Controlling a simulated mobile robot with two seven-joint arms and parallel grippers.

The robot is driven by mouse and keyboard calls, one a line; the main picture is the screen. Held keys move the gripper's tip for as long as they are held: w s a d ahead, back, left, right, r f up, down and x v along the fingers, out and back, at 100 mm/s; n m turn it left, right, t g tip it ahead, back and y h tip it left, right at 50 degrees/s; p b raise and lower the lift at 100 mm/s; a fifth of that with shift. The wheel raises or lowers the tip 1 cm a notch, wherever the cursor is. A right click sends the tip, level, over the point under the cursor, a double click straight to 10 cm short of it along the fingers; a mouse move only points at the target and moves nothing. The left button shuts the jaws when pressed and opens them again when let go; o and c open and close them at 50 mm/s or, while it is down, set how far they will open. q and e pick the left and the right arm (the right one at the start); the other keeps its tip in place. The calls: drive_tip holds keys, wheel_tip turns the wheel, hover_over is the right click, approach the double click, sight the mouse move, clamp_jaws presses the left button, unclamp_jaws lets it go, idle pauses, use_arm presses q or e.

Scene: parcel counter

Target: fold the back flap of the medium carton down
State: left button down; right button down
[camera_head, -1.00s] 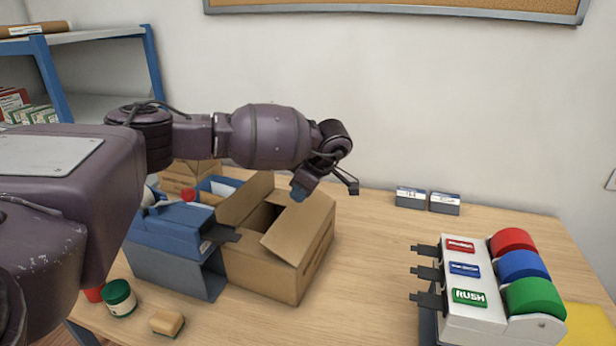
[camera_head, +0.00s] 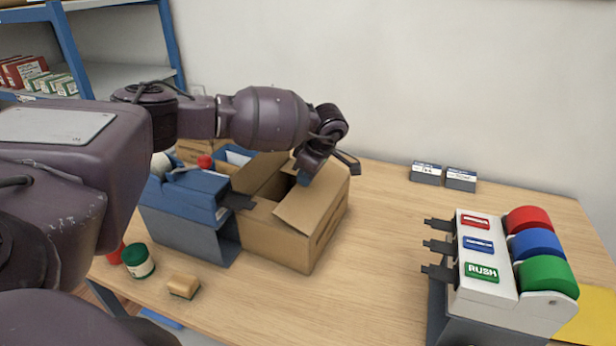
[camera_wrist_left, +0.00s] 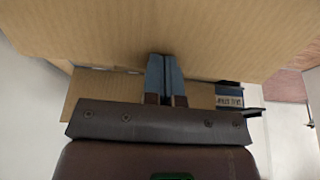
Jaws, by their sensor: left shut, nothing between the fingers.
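The medium carton (camera_head: 275,236) stands on the table, brown and partly open at the top. One flap (camera_head: 262,172) stands up at its left, and another (camera_head: 312,206) slopes over the opening at the right. The back edge is partly hidden by my left gripper. My left gripper (camera_head: 304,179) is shut and empty, pointing down at the back right of the opening, close to the sloping flap. In the left wrist view its shut fingers (camera_wrist_left: 165,72) reach to a broad cardboard panel (camera_wrist_left: 160,25); I cannot tell whether they touch. My right gripper is out of view.
A blue-grey dispenser (camera_head: 190,215) stands close at the carton's left. A label dispenser (camera_head: 485,270) with red, blue and green rolls is at right. A sponge (camera_head: 184,286) and jar (camera_head: 138,261) are in front. Table right of the carton is clear.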

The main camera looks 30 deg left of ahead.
sight(300, 186)
use_arm(q)
drive_tip(key=f+h, duration=0.1)
drive_tip(key=a+f+h+b, duration=0.1)
drive_tip(key=f+h+b, duration=0.1)
drive_tip(key=shift+s+a, duration=0.15)
drive_tip(key=shift+a, duration=0.15)
drive_tip(key=shift+f+t+h+b, duration=0.1)
drive_tip(key=shift+t+h+b, duration=0.2)
drive_tip(key=shift+h, duration=0.2)
